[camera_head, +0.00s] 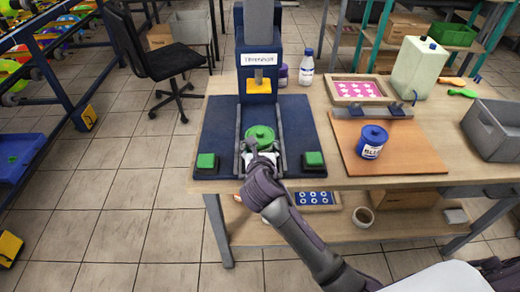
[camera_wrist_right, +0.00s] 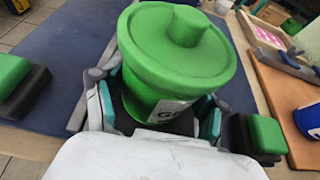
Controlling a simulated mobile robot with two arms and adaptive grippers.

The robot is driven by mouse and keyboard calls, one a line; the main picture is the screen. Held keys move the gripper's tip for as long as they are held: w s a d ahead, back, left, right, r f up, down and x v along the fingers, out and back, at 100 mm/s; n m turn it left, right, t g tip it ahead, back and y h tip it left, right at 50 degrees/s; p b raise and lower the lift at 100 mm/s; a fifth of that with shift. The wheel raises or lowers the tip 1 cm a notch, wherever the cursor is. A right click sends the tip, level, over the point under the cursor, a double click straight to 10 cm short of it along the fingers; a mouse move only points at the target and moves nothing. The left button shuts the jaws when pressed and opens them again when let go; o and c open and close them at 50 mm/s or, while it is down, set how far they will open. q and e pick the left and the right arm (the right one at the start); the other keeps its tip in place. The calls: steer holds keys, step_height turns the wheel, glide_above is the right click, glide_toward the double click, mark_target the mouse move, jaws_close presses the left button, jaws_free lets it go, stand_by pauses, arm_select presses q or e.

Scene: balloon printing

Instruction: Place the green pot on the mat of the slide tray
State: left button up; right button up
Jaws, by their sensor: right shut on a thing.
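The green pot (camera_head: 260,131), with a lid, knob and white label, is upright between the rails of the slide tray (camera_head: 281,135) in front of the press. My right gripper (camera_head: 260,149) is shut on it from the near side. In the right wrist view the pot (camera_wrist_right: 175,65) sits between the two fingers (camera_wrist_right: 158,112). A dark surface, apparently the mat (camera_wrist_right: 124,122), shows just under it. The pot hides most of the mat, so I cannot tell whether it touches. My left gripper is out of view.
Green buttons (camera_head: 207,161) (camera_head: 314,159) flank the tray. The blue press (camera_head: 258,82) stands behind it. A blue pot (camera_head: 373,141) stands on a brown board (camera_head: 410,160) to the right, with a pink printing frame (camera_head: 358,90) behind. A grey bin (camera_head: 495,130) is at far right.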

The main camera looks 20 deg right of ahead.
steer(key=o, duration=1.3)
steer(key=shift+f, duration=0.1)
steer(key=shift+s+r, duration=0.1)
steer(key=shift+r, duration=0.1)
steer(key=p+v, duration=0.1)
steer(key=v, duration=1)
steer(key=shift+s+a, duration=0.2)
steer(key=shift+s, duration=0.2)
